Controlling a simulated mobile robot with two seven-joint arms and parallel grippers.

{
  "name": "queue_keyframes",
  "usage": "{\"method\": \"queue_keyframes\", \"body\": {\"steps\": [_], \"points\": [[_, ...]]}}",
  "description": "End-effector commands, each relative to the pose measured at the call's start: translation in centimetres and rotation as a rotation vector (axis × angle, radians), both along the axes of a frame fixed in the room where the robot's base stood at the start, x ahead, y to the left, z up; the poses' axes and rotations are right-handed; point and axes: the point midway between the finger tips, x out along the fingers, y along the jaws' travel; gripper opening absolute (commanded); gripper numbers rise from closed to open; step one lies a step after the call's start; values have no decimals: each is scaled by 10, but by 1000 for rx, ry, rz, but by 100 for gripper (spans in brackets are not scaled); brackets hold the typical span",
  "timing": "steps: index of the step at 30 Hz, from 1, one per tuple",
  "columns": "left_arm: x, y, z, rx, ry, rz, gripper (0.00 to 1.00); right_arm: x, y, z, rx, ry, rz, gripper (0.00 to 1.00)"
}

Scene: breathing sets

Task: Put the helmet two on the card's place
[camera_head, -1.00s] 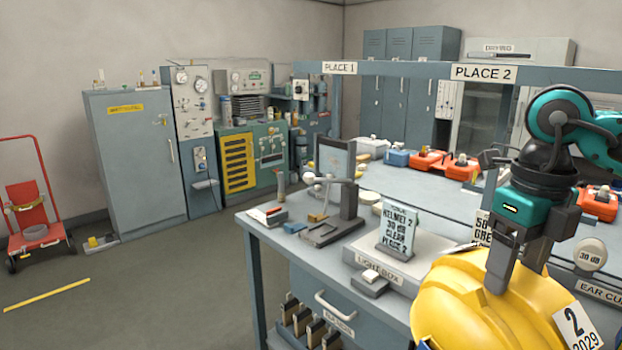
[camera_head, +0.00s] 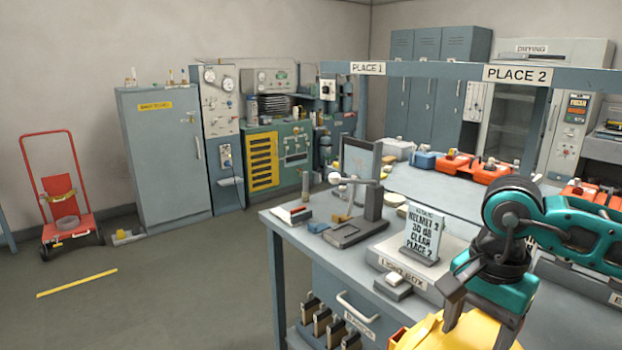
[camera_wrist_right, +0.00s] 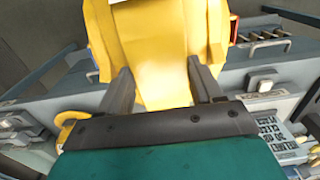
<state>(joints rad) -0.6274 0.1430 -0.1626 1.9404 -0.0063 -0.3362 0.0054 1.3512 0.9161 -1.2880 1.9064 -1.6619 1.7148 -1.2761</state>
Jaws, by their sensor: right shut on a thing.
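The yellow helmet (camera_head: 462,331) is at the bottom of the head view, mostly cut off by the frame edge. My right gripper (camera_head: 455,310) is shut on it, and the right wrist view shows the helmet (camera_wrist_right: 158,60) between both fingers (camera_wrist_right: 160,88). The number 2 label seen earlier is out of view now. The card (camera_head: 423,234) stands upright on the light box (camera_head: 403,271) and reads helmet 2, 30 dB, clear, place 2. My left gripper is not in view.
The bench (camera_head: 290,232) holds a grey stand (camera_head: 362,225) and small blocks left of the card. The PLACE 1 sign (camera_head: 367,68) is further left on the rail. Red devices (camera_head: 482,172) lie behind. The floor at left is mostly clear.

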Motion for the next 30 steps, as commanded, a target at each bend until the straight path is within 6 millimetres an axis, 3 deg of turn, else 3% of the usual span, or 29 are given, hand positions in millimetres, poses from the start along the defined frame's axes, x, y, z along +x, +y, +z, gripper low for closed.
{"method": "queue_keyframes", "body": {"steps": [9, 15, 30], "points": [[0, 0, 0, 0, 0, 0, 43, -4, 24, -31, 1, -1, 596, 0], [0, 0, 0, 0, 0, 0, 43, -6, 33, -42, 0, -2, 826, 0], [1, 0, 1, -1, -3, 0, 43, -6, 35, -45, -1, -4, 902, 0]]}}
